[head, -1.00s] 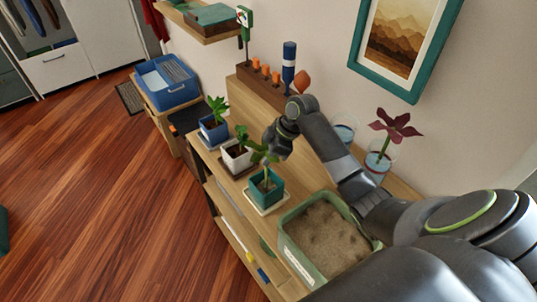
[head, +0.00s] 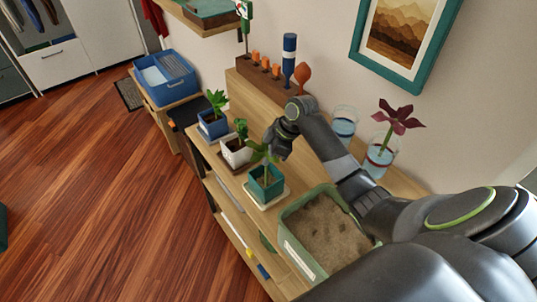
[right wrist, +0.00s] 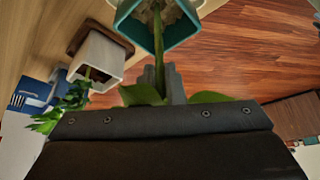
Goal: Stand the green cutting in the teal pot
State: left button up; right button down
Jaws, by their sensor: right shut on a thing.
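The teal pot (head: 266,184) stands on a pale saucer (head: 262,203) on the wooden shelf top. My right gripper (head: 272,148) is just above the pot, shut on the green cutting (head: 262,155). In the right wrist view the grey fingers (right wrist: 172,85) close around the cutting's stem (right wrist: 158,50), with leaves beside them. There the stem runs into the opening of the teal pot (right wrist: 182,32), over pale soil. Whether its lower end rests in the soil is hard to tell. My left gripper is not in view.
A white pot (head: 236,154) and a blue pot (head: 213,125) with plants stand left of the teal pot. A green tray of soil (head: 285,243) is close on the right. Glasses of water (head: 378,160) stand behind my arm, one holding a dark red plant.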

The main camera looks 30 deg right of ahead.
jog(key=shift+f, duration=0.5)
jog(key=c, duration=1)
grip_release()
jog(key=shift+c, duration=0.2)
jog(key=p+v, duration=0.8)
jog(key=v, duration=0.1)
jog(key=shift+w+a+r, duration=0.2)
jog(key=shift+a, duration=0.15)
jog(key=shift+r, duration=0.1)
